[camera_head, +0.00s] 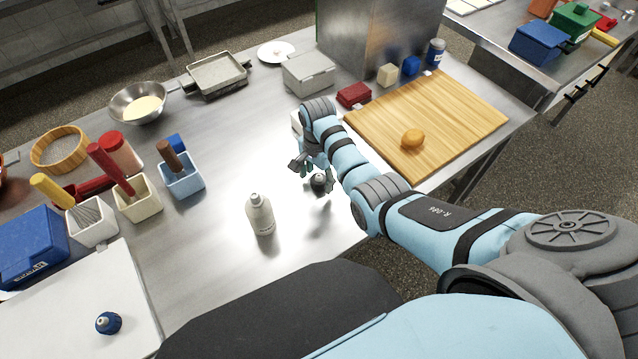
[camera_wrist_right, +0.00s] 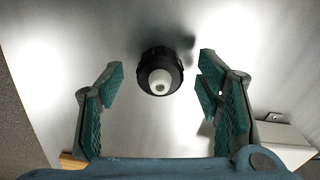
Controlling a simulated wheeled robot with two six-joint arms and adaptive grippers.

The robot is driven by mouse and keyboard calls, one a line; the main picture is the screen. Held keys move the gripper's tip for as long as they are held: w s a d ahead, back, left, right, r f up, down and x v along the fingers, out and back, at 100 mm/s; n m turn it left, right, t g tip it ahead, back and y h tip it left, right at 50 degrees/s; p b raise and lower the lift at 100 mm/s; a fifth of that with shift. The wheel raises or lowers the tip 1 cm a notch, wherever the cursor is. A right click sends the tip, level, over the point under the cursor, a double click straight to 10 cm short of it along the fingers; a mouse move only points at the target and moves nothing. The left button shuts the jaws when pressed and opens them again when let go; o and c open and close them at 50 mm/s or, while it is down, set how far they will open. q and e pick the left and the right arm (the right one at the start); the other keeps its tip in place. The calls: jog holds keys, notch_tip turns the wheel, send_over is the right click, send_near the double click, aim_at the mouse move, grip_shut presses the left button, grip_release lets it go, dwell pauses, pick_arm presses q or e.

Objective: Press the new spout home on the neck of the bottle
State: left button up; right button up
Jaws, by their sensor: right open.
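The pale grey bottle (camera_head: 260,216) stands upright on the steel table in the head view. Its short, narrow top is light grey; details of the neck are too small to tell. A black spout (camera_head: 318,183) with a pale tip stands on the table to the right of the bottle. My right gripper (camera_head: 312,174) is open over this spout. In the right wrist view the spout (camera_wrist_right: 160,73) sits between the two spread fingers, with gaps on both sides. A blue spout (camera_head: 109,322) with a pale tip rests on the white board at the lower left. My left gripper is not in view.
The white board (camera_head: 75,300) lies front left. Holders with utensils, such as the blue one (camera_head: 182,182), stand at left. A wooden board (camera_head: 430,110) with an orange ball-like thing (camera_head: 412,139) lies right. The steel around the bottle is clear.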

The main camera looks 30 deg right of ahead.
jog(key=shift+f, duration=0.5)
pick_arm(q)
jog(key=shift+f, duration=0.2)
pick_arm(e)
jog(key=shift+r, duration=0.1)
jog(key=c, duration=1)
jog(key=shift+c, duration=0.2)
notch_tip(320, 180, up, 14)
jog(key=p, duration=0.4)
notch_tip(320, 180, up, 6)
jog(key=p, duration=0.5)
send_over(318, 176)
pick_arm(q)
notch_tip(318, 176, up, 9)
pick_arm(e)
jog(key=shift+o, duration=0.6)
